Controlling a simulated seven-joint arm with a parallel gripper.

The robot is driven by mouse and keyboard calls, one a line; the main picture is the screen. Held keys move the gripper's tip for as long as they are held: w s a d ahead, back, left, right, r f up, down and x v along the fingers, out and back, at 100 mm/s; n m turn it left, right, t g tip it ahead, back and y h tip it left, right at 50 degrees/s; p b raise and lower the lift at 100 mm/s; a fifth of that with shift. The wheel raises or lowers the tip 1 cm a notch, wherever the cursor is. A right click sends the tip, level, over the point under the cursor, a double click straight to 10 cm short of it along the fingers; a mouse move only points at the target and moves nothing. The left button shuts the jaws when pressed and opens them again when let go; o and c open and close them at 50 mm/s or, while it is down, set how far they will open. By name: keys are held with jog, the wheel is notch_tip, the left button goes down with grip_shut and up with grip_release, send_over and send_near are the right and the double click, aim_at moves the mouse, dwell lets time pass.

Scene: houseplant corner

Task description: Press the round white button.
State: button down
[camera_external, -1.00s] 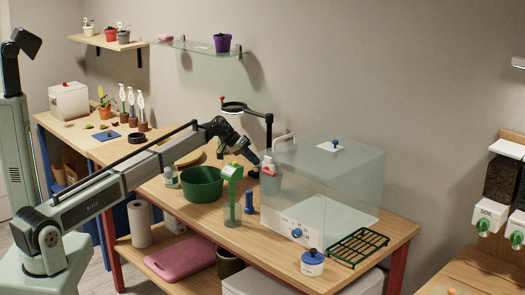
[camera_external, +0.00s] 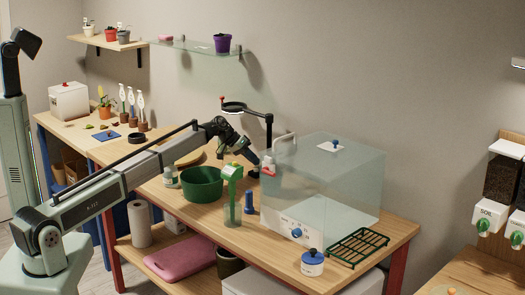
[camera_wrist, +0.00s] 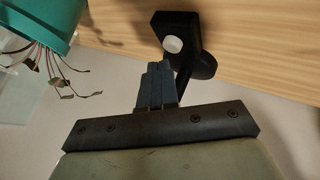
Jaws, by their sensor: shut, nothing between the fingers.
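The round white button (camera_wrist: 173,44) sits on a black base (camera_wrist: 199,64) on the wooden table in the wrist view. My gripper (camera_wrist: 155,66) is shut and empty, its blue-grey fingertips just below and left of the button in that picture. A small gap shows between them in the picture; their distance in depth is unclear. In the external view, my gripper (camera_external: 258,171) reaches down beside the black ring lamp (camera_external: 269,131) at the back of the table. There the button is not visible.
A clear case (camera_external: 335,180) stands right of my gripper. A green bowl (camera_external: 201,184), a green-topped clear container (camera_external: 232,205) and a blue bottle (camera_external: 249,203) stand in front. A teal pot (camera_wrist: 47,15) with thin stems is at the wrist view's upper left.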

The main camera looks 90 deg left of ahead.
jog(key=shift+f, duration=0.2)
dwell(0.4)
jog(key=shift+f, duration=0.25)
jog(key=shift+f, duration=0.25)
dwell(0.6)
jog(key=shift+r, duration=0.7)
notch_tip(320, 180, up, 6)
dwell(0.9)
